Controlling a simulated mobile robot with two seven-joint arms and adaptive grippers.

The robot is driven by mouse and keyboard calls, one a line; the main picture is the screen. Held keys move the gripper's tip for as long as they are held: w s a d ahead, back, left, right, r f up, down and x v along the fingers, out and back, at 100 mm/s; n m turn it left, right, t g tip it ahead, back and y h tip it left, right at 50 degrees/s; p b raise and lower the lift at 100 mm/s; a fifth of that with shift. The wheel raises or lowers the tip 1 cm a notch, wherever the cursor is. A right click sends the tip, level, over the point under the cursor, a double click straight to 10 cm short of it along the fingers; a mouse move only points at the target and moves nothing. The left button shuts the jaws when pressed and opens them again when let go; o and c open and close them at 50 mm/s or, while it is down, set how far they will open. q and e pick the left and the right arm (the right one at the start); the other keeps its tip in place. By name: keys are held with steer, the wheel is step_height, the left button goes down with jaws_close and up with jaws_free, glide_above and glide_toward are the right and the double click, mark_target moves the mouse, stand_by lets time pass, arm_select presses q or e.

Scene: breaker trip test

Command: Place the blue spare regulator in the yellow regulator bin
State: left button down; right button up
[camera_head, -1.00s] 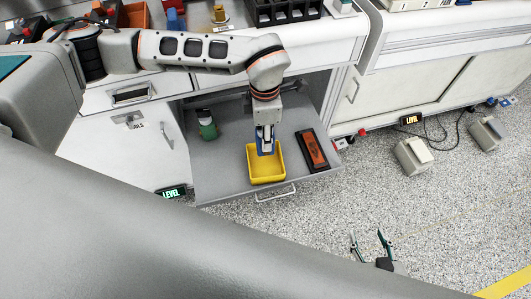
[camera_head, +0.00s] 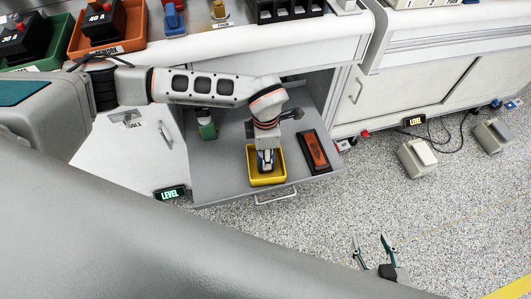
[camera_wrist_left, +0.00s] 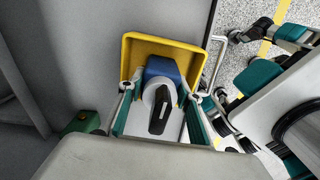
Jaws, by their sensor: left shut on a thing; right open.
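The yellow regulator bin (camera_head: 268,180) stands in the open drawer, and it also shows in the left wrist view (camera_wrist_left: 193,49). My left gripper (camera_head: 265,162) points down into the bin. In the left wrist view its two fingers sit either side of the blue regulator (camera_wrist_left: 160,69), which has a round pale dial with a black knob. My left gripper is shut on it, inside the bin's outline. Whether the regulator touches the bin floor I cannot tell. My right gripper (camera_head: 374,246) is open and empty over the floor at the lower right.
The counter above carries an orange bin (camera_head: 123,43) and a green bin (camera_head: 57,60).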

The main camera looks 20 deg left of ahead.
arm_select(q)
steer(key=shift+f, duration=0.15)
steer(key=c, duration=1.4)
jaws_free()
step_height(320, 180, up, 11)
steer(key=shift+p, duration=1)
steer(key=shift+r, duration=0.65)
